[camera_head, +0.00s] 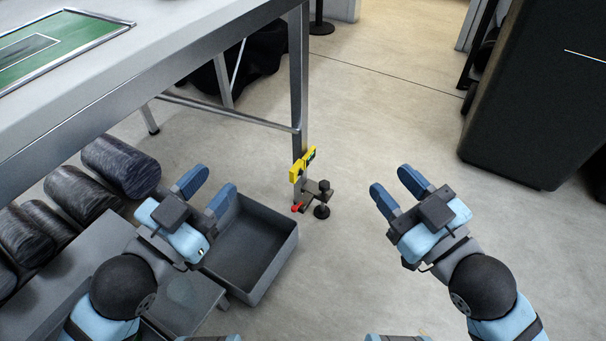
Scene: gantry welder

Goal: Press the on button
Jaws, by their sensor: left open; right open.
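No on button can be made out in the head view. A small yellow and green fixture (297,171) with a red tip (297,208) and a dark clamp is at the table leg; I cannot tell whether it carries a button. My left gripper (207,190) is open and empty, over the left part of a grey bin, left of the fixture. My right gripper (396,187) is open and empty, above the floor to the right of the fixture.
A metal table (200,45) with a green panel (55,48) fills the upper left. Below it are dark rolls (120,165) and the open grey bin (272,262). A large black cabinet (535,100) stands at the right. Floor between is clear.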

